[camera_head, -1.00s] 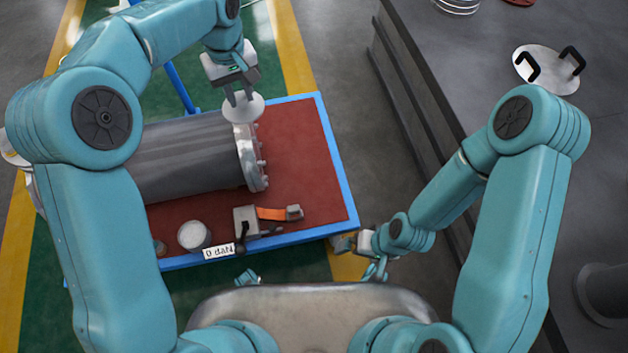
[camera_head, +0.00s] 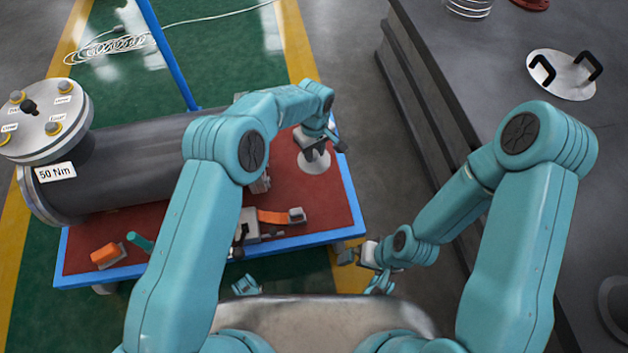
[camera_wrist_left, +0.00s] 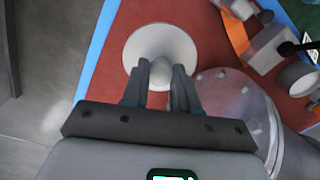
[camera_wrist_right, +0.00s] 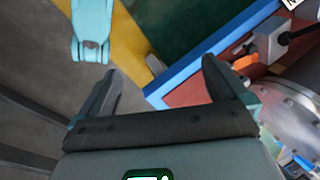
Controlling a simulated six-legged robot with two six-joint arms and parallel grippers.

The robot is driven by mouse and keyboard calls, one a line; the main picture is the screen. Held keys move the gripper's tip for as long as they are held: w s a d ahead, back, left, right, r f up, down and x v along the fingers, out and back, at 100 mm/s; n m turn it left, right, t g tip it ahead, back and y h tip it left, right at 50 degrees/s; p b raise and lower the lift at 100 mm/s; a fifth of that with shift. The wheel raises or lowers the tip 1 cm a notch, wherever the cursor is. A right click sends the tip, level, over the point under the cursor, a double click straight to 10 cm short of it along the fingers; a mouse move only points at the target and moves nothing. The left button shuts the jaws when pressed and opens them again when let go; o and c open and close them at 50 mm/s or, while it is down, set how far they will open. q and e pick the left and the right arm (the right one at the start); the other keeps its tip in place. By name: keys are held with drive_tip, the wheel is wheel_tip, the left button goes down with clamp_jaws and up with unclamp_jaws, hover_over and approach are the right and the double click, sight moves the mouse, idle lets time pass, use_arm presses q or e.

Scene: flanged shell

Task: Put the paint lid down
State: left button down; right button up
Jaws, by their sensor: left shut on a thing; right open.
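The paint lid (camera_head: 314,166) is a pale round disc with a knob. It is over the right part of the red-topped cart (camera_head: 325,208), near its blue edge. My left gripper (camera_head: 314,150) is shut on the lid's knob. The left wrist view shows the lid (camera_wrist_left: 160,36) flat and parallel to the red surface, with the fingers (camera_wrist_left: 159,72) on either side of the knob. Whether it touches the surface I cannot tell. My right gripper (camera_head: 356,254) is open and empty by the cart's front right corner; its spread fingers (camera_wrist_right: 160,80) show in the right wrist view.
A grey flanged shell (camera_head: 140,160) lies along the cart, its near end close to my left gripper. A clamp with an orange strap (camera_head: 272,216) sits in front. A pale can (camera_wrist_left: 298,78) shows in the left wrist view. A dark bench (camera_head: 490,110) stands to the right.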

use_arm(q)
wheel_tip(320, 180, down, 11)
drive_tip(key=b, duration=0.2)
drive_tip(key=shift+r+b, duration=0.15)
drive_tip(key=shift+b, duration=0.2)
wheel_tip(320, 180, down, 4)
drive_tip(key=shift+f+b, duration=0.1)
drive_tip(key=shift+b, duration=0.7)
drive_tip(key=shift+f, duration=0.1)
drive_tip(key=c, duration=0.9)
unclamp_jaws()
drive_tip(key=shift+o, duration=0.2)
drive_tip(key=shift+r, duration=0.2)
